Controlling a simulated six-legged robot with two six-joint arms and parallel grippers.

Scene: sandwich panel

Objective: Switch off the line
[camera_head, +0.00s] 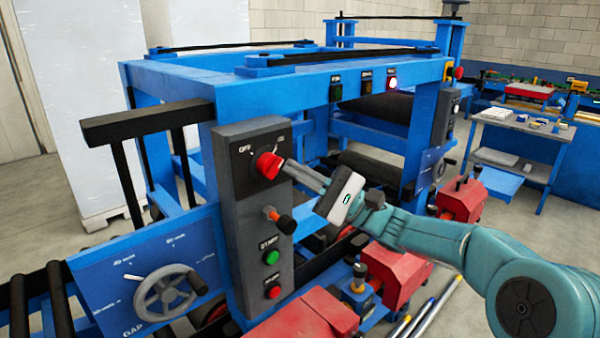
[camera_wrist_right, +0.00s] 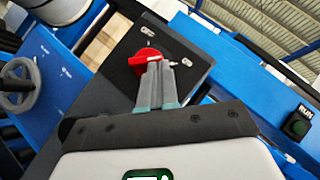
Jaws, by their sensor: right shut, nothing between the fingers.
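The red rotary switch (camera_head: 267,165) sits at the top of the dark control panel (camera_head: 227,215) on the blue machine, with an OFF label to its upper left. My right gripper (camera_head: 287,170) is shut and empty, its fingertips at the right side of the red switch. In the right wrist view, the red switch (camera_wrist_right: 149,61) lies just beyond the closed fingertips (camera_wrist_right: 157,68), which cover part of it. I cannot tell whether they touch. My left gripper is not in view.
Below the switch are an orange-black lever knob (camera_head: 278,220), a green button (camera_head: 271,257) and a red button (camera_head: 273,291). A white indicator lamp (camera_head: 391,84) glows on the top beam. A handwheel (camera_head: 166,293) stands at lower left, and red blocks (camera_head: 395,272) lie below my right arm.

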